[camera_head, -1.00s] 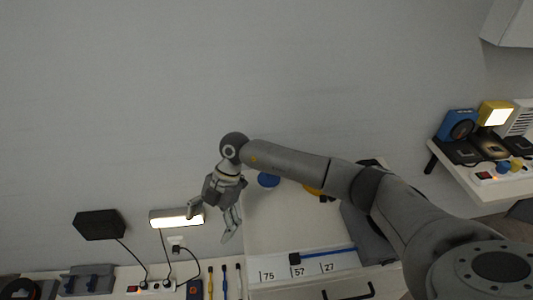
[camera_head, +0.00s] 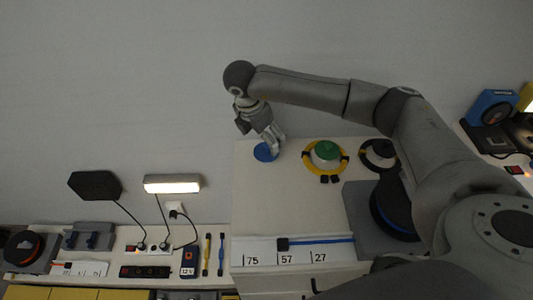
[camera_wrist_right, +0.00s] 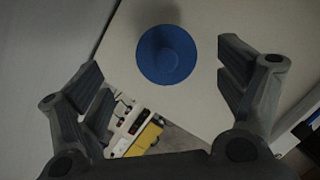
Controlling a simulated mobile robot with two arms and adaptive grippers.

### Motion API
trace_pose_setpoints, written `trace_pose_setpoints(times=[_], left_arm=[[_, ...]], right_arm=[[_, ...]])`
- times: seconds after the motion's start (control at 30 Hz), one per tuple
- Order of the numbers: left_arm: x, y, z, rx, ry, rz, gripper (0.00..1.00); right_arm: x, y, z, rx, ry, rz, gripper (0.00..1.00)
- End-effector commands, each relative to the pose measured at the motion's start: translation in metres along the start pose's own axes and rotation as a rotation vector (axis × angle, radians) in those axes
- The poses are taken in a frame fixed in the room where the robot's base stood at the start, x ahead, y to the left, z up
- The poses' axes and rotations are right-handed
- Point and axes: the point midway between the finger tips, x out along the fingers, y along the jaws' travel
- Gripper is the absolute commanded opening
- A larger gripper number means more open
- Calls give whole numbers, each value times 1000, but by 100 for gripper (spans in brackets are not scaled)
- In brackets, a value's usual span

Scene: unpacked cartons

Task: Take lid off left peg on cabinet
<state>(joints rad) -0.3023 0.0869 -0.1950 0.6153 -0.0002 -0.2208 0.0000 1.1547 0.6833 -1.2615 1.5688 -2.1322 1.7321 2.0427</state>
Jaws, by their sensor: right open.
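A round blue lid (camera_head: 262,153) is at the back left of the white cabinet top (camera_head: 285,205), close to the wall. In the right wrist view the blue lid (camera_wrist_right: 166,55) shows as a disc with a smaller raised centre. My right gripper (camera_head: 274,148) is open just above and beside it. In the wrist view the open fingers of the gripper (camera_wrist_right: 163,76) stand on either side of the lid, with visible gaps. Any peg under the lid is hidden. My left gripper is not in view.
A green-topped piece in a yellow ring (camera_head: 325,152) and a black round piece (camera_head: 378,154) stand to the right on the cabinet. A grey block with a dark disc (camera_head: 388,218) is at the front right. A scale with a blue bar (camera_head: 320,241) lies along the front.

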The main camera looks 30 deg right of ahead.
Motion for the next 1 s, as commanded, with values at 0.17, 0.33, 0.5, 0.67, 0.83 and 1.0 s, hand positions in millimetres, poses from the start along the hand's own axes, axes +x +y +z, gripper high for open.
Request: trace_pose_setpoints(times=[0.17,0.33,0.5,0.67,0.83,1.0], left_arm=[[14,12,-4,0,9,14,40],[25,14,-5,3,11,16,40],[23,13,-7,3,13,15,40],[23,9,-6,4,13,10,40],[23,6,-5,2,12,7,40],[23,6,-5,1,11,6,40]], right_arm=[[29,-6,-3,-1,0,-3,90],[47,-6,-3,-1,1,0,90],[46,-5,-2,-2,1,0,90],[46,-5,-2,-2,1,0,77],[46,-5,-2,-1,1,0,55],[46,-5,-2,-1,1,0,49]])
